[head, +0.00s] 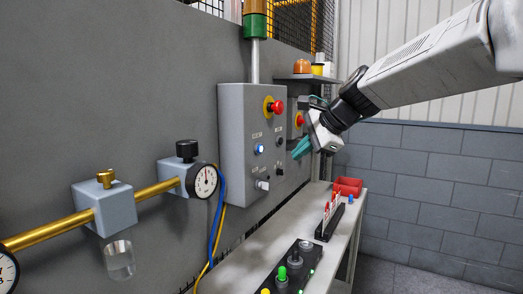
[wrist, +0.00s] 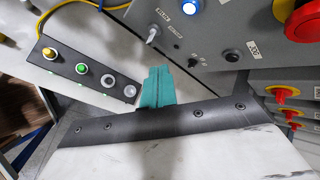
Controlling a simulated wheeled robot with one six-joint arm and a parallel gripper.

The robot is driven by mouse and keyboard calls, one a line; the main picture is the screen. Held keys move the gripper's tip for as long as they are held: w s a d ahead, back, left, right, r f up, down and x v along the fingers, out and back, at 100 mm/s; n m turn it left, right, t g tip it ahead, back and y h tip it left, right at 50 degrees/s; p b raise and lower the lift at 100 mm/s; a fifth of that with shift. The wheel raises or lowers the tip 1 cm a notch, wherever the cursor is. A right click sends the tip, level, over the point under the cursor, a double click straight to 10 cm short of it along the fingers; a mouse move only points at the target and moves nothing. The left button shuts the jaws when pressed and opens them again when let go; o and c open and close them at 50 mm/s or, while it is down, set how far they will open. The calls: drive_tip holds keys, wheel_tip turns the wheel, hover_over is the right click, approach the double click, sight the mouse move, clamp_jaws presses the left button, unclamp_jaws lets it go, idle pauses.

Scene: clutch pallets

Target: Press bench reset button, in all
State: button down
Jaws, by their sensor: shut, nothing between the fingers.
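A grey control box (head: 234,130) on the wall carries a lit blue button (head: 259,149), a red mushroom button (head: 278,107) on a yellow collar, a selector knob (head: 262,185) and small black controls. A low panel on the bench (wrist: 96,82) holds a yellow button (wrist: 49,53), a green button (wrist: 82,68) and pale round controls. My gripper (head: 299,150) has teal fingers, shut and empty, in front of the box's right side. In the wrist view my gripper (wrist: 160,74) is apart from every button.
The narrow bench (head: 240,249) runs below the box, with a red bin (head: 347,186) and a black rack (head: 329,219) at its far end. More red-and-yellow switches (wrist: 284,95) are beyond the box. Gauges and a brass pipe (head: 158,188) line the wall at left.

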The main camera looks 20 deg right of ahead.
drive_tip(key=w+a, duration=0.5)
drive_tip(key=shift+a, duration=0.15)
drive_tip(key=shift+w, duration=0.15)
idle(1.9)
drive_tip(key=shift+w+a, duration=0.25)
drive_tip(key=shift+a, duration=0.05)
drive_tip(key=shift+w+a, duration=0.3)
drive_tip(key=shift+w, duration=0.05)
idle(0.7)
drive_tip(key=shift+s, duration=0.1)
drive_tip(key=shift+s+d, duration=0.55)
drive_tip(key=shift+d, duration=0.05)
idle(0.3)
drive_tip(key=s+d, duration=0.3)
drive_tip(key=shift+s+d, duration=0.25)
drive_tip(key=shift+s, duration=0.05)
